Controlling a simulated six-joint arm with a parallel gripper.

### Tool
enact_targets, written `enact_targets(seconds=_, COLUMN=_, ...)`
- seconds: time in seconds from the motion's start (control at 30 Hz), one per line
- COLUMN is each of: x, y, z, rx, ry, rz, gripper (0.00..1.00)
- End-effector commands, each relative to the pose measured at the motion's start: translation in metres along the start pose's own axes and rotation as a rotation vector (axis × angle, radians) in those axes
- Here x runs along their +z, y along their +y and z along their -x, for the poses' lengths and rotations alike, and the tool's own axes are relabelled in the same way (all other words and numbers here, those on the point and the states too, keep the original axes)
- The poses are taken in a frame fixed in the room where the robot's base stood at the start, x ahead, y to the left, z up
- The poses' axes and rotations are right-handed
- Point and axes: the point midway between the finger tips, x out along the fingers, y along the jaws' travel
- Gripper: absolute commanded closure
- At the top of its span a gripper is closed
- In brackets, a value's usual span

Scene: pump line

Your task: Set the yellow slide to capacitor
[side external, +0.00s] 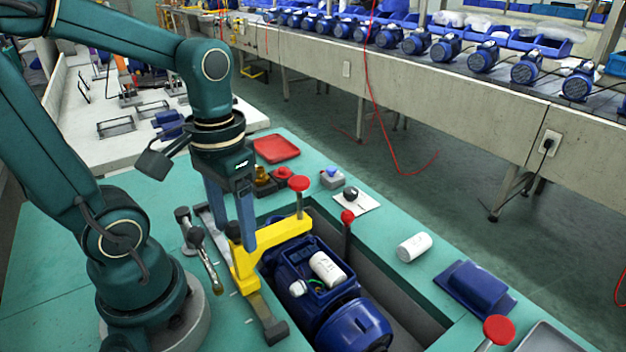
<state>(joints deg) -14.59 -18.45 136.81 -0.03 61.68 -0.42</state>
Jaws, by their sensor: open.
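The yellow slide (276,236) is a bracket on a grey rail (266,318), with an arm reaching right over the blue motor (310,278). My gripper (236,238) points down at the slide's left end, with a yellow upright part between its two blue-grey fingers. The fingers are apart; I cannot tell whether they touch the slide. A white capacitor (326,268) lies in the motor's open box. Another white cylinder (414,247) lies on the green table to the right. Any capacitor mark on the rail is too small to read.
Red knobs on posts (299,184) stand close to the slide, one more at the front right (498,330). A jointed grey lever (196,237) is left of the rail. A red tray (276,149) and a blue cover (474,287) lie on the table. Free table shows at the left.

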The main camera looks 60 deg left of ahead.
Motion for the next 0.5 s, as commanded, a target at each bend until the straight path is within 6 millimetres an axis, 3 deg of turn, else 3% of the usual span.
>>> enact_targets(seconds=0.3, x=0.0001, y=0.0001, z=-0.0035, rx=0.0, ry=0.001, rz=0.0, gripper=0.34)
enact_targets(seconds=0.33, x=0.0001, y=0.0001, z=-0.0035, rx=0.0, ry=0.001, rz=0.0, gripper=0.41)
enact_targets(seconds=0.4, x=0.0, y=0.0001, z=-0.0034, rx=0.0, ry=0.001, rz=0.0, gripper=0.68)
enact_targets(seconds=0.5, x=0.0, y=0.0001, z=-0.0033, rx=0.0, ry=0.001, rz=0.0, gripper=1.0)
